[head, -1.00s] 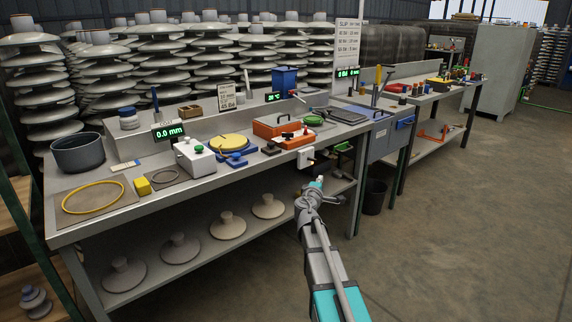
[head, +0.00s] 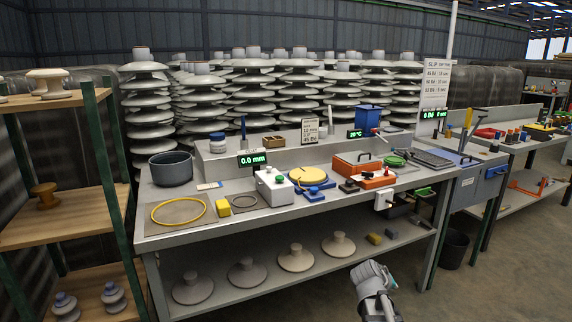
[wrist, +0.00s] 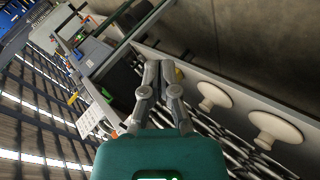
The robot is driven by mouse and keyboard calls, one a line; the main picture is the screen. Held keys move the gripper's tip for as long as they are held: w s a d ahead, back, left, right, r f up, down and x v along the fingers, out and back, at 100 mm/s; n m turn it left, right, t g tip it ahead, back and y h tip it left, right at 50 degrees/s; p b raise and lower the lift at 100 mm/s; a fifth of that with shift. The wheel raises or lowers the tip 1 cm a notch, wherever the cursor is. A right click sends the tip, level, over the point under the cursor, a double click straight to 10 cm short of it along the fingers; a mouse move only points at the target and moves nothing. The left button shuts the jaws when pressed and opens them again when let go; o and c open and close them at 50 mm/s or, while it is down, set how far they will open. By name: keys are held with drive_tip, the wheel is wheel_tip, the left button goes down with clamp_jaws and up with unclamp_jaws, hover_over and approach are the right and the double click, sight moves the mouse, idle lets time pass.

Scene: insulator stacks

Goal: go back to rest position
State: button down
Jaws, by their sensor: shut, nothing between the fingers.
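My gripper (wrist: 159,66) shows in the wrist view with its two grey fingers together and nothing held between them. In the head view, a grey part of my arm shows at the bottom, in front of the workbench (head: 290,223) and below its top. The fingers cannot be made out there. The wrist view is strongly tilted and shows the bench's lower shelf with pale insulator discs (wrist: 276,128) beyond the fingers.
A wooden shelf rack (head: 60,215) stands at the left. The bench holds a dark pot (head: 170,170), a yellow ring (head: 179,213) and an orange box (head: 356,163). A black bin (head: 454,249) stands on the floor at the right. Open floor (head: 510,275) lies front right.

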drive_tip(key=s+a+f+m+g+y+p, duration=0.1)
drive_tip(key=s+a+f+g+y, duration=0.25)
drive_tip(key=s+a, duration=0.45)
drive_tip(key=s+a+f+g+y, duration=0.2)
drive_tip(key=s+a+y, duration=0.3)
drive_tip(key=s+a, duration=0.3)
wheel_tip(320, 180, up, 34)
drive_tip(key=p, duration=3.3)
drive_tip(key=shift+w+d+f, duration=0.2)
drive_tip(key=shift+w+d, duration=0.1)
drive_tip(key=shift+d, duration=0.05)
drive_tip(key=shift+h, duration=0.25)
